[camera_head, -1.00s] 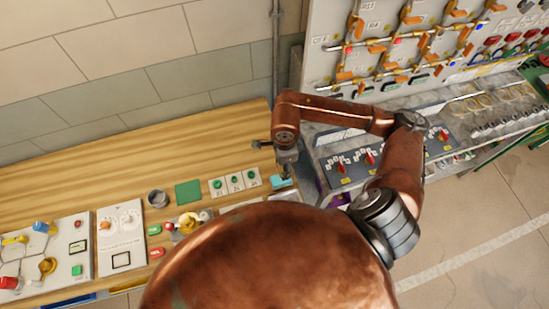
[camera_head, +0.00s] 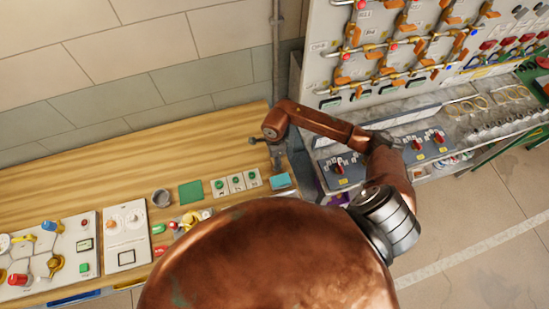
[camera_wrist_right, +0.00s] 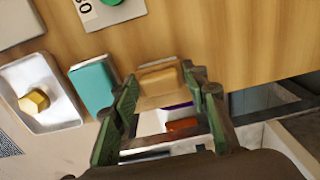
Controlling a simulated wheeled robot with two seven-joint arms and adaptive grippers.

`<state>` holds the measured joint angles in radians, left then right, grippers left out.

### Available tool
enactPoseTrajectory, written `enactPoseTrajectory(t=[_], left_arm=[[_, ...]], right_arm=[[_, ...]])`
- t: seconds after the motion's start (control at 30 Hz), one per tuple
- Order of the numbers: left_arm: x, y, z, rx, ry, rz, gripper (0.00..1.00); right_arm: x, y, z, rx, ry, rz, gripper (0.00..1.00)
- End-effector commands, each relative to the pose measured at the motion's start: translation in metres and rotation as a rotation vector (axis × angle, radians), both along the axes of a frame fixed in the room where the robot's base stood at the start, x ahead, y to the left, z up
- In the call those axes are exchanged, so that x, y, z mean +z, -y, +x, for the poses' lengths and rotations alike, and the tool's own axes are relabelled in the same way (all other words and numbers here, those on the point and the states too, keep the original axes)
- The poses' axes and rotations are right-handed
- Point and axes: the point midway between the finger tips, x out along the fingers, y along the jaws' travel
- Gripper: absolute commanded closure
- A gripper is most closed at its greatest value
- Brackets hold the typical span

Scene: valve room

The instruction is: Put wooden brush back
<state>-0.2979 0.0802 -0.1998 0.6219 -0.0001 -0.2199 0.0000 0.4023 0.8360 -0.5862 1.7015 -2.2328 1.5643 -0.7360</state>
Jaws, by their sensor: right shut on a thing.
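The wooden brush (camera_wrist_right: 158,78) shows in the right wrist view as a tan block between my right fingertips. My right gripper (camera_wrist_right: 162,84) is shut on it, close above the wooden bench near its edge. In the head view my right gripper (camera_head: 277,162) hangs over the right end of the bench, just behind a teal block (camera_head: 281,181). The brush itself is too small to make out there. The teal block also shows left of the fingers in the right wrist view (camera_wrist_right: 93,84). My left gripper is not in view.
The wooden bench (camera_head: 110,170) has a clear back half. A green square (camera_head: 190,193), a grey cup (camera_head: 161,198) and white cards (camera_head: 236,183) stand left of the gripper. A white tray (camera_wrist_right: 62,118) holds a yellow piece. A valve panel (camera_head: 325,75) rises at right.

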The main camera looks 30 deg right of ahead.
Motion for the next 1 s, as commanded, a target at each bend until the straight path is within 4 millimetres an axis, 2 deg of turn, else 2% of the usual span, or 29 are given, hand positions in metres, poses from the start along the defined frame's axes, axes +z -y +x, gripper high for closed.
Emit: enactPoseTrajectory(t=[0.3, 0.33, 0.57, 0.87, 1.0], left_arm=[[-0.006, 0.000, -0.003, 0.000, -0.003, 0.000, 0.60], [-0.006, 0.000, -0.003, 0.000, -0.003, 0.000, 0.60], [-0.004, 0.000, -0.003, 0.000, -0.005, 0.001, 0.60], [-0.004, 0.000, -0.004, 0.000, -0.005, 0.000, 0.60], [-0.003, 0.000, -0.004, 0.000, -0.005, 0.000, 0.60]], right_arm=[[-0.004, 0.000, 0.000, 0.000, 0.001, 0.000, 0.85], [-0.004, 0.000, 0.000, 0.000, 0.001, 0.000, 0.58], [-0.003, 0.000, 0.000, 0.000, 0.001, 0.000, 0.42], [-0.002, 0.000, 0.000, 0.000, 0.000, 0.000, 0.41], [0.007, 0.000, 0.002, 0.001, 0.004, 0.000, 0.41]])
